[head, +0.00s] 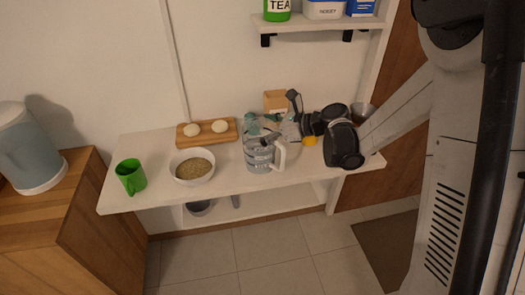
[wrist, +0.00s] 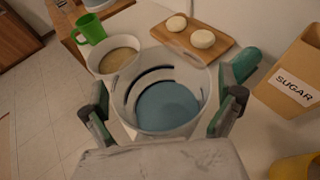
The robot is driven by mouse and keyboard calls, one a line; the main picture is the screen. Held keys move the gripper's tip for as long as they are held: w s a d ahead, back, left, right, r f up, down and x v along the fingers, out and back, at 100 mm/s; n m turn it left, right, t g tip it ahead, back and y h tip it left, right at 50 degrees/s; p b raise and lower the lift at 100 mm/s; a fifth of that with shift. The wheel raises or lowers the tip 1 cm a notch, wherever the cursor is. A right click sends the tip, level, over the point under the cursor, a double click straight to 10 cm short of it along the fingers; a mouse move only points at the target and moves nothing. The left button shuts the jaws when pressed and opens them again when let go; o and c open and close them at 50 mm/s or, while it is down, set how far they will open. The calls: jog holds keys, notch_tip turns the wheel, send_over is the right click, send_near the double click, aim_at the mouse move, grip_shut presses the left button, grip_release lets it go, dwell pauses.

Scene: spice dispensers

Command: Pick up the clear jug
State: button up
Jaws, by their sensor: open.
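The clear jug (head: 260,158) stands upright on the white counter, its white handle to the right in the head view. In the wrist view, the jug (wrist: 166,100) is just ahead of my gripper; I look into its round opening and see a blue-grey inside with dark bands. My gripper (wrist: 168,104) is open, with one green-tipped finger on each side of the jug. I cannot tell whether either finger touches the glass. In the head view my gripper (head: 263,129) is at the jug's upper back, partly overlapping it. The wrist view does not clearly show the handle.
A bowl of grainy food (head: 193,168) is left of the jug, with a green mug (head: 131,177) farther left. A wooden board (head: 190,140) with two pale round pieces lies behind. A sugar box (wrist: 293,78) and a yellow item (wrist: 296,168) are on the right.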

jog(key=shift+x, duration=0.9)
jog(key=c, duration=1.7)
jog(key=shift+r, duration=0.15)
